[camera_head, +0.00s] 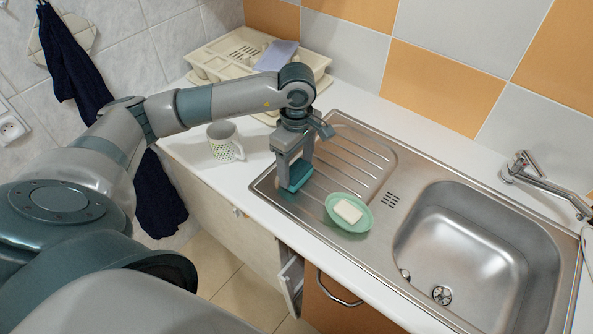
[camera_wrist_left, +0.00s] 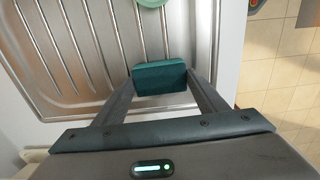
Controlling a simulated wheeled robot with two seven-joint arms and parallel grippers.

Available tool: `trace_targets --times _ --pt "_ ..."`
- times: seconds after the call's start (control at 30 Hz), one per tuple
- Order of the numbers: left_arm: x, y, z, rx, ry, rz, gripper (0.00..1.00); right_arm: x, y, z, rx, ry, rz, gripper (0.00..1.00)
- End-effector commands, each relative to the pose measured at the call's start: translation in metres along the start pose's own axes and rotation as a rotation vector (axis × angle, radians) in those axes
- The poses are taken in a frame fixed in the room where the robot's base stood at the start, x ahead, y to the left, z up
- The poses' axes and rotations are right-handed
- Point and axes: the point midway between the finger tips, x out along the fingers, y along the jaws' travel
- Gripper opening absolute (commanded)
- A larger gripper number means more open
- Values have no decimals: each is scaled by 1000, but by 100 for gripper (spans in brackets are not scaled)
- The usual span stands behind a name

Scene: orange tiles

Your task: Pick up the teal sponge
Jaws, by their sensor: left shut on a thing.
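The teal sponge (camera_wrist_left: 160,78) is a small block between the fingers of my left gripper (camera_wrist_left: 160,88) in the left wrist view. In the head view the sponge (camera_head: 300,176) shows at the lower end of my left gripper (camera_head: 296,172), over the ribbed drainer of the steel sink. The gripper is shut on the sponge. Whether the sponge touches the drainer or hangs just above it, I cannot tell. My right gripper is not in view.
A green dish (camera_head: 335,222) with a pale soap bar (camera_head: 348,211) sits right of the gripper, on the drainer. The sink basin (camera_head: 460,250) and tap (camera_head: 545,180) are further right. A dotted mug (camera_head: 224,142) and a cream dish rack (camera_head: 215,62) stand behind to the left.

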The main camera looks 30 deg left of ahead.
Motion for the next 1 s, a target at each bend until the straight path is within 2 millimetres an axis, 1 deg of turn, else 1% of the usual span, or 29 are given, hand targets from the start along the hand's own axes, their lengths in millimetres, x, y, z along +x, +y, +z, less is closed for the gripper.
trace_targets --times 0.17,0.27,0.37,0.53,0.6,0.83,0.93,1.0 --pt "-3 0 0 0 0 1 45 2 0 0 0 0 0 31" --pt "-8 0 0 1 0 1 45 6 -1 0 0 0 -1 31" --pt "-17 1 0 0 1 4 45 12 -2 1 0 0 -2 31" --pt "-41 1 2 3 -1 6 45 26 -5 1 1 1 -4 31" --pt "-48 -2 18 6 -3 6 45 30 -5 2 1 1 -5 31" --pt "-76 -11 65 8 -2 6 45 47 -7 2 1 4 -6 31" --pt "-88 -14 80 5 0 5 45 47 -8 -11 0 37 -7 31" --pt "-94 -16 89 4 0 4 45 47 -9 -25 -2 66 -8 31"
